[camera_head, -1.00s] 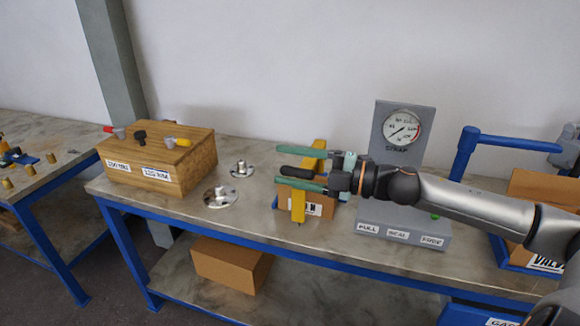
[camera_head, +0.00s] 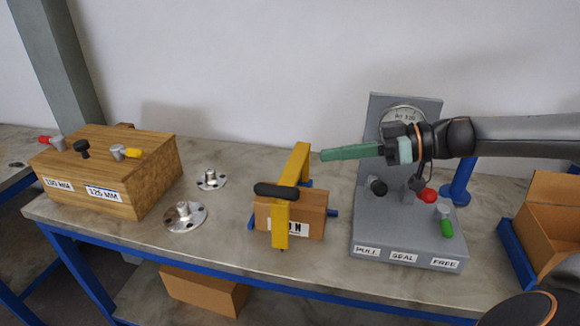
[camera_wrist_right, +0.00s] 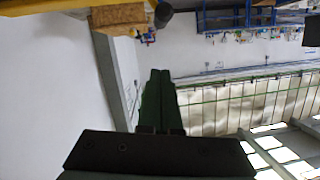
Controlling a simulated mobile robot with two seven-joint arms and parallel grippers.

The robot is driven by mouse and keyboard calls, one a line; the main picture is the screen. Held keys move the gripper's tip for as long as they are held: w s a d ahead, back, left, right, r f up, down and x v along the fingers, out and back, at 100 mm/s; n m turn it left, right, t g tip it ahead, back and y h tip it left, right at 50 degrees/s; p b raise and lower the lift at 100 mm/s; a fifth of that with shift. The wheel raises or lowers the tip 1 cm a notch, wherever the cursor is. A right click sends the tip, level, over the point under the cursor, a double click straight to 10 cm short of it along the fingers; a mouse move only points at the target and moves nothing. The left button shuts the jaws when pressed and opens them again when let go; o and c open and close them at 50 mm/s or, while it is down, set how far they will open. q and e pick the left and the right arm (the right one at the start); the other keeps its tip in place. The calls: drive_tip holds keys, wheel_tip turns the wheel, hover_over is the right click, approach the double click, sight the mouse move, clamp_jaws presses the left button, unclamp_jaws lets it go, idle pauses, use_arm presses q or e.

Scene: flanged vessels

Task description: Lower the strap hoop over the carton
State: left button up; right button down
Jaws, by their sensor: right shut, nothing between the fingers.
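The yellow strap hoop (camera_head: 281,225) stands astride the brown carton (camera_head: 309,213) on the bench. Its front leg runs down the carton's front face, partly covering the label, to about the carton's bottom edge. Its far leg is hidden. A black handle (camera_head: 276,190) sits at the hoop's front top corner. My right gripper (camera_head: 323,155) is shut and empty, above and to the right of the hoop, apart from it. Its closed green fingers also show in the right wrist view (camera_wrist_right: 159,75). My left gripper is not in view.
The grey strap machine (camera_head: 408,215) with gauge and coloured knobs stands right of the carton, below my right arm. Two metal flanges (camera_head: 185,216) and a wooden box (camera_head: 150,180) with knobs stand left. An open carton (camera_head: 548,220) is at far right.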

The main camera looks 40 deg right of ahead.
drive_tip(key=d+m, duration=0.1)
drive_tip(key=d, duration=0.1)
drive_tip(key=p, duration=0.2)
hover_over(292, 190)
drive_tip(key=w+d, duration=0.1)
drive_tip(key=w, duration=0.2)
wheel_tip(292, 190, down, 2)
drive_tip(key=shift+s+a+f, duration=0.1)
drive_tip(key=shift+s+f, duration=0.1)
drive_tip(key=shift+f, duration=0.4)
drive_tip(key=shift+s+a+f, duration=0.1)
drive_tip(key=shift+s+f, duration=0.15)
drive_tip(key=shift+f, duration=0.35)
drive_tip(key=shift+s+f, duration=0.2)
drive_tip(key=shift+f, duration=0.4)
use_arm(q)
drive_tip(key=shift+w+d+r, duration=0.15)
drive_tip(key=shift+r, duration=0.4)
use_arm(e)
drive_tip(key=shift+s+a+f+b, duration=0.2)
drive_tip(key=shift+a+f+b, duration=0.1)
drive_tip(key=shift+f, duration=0.15)
drive_tip(key=shift+s+a+f+b, duration=0.15)
drive_tip(key=shift+f+b, duration=0.15)
drive_tip(key=shift+f, duration=0.1)
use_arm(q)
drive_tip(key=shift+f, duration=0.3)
use_arm(e)
drive_tip(key=shift+s+a+f, duration=0.1)
drive_tip(key=shift+s+f, duration=0.05)
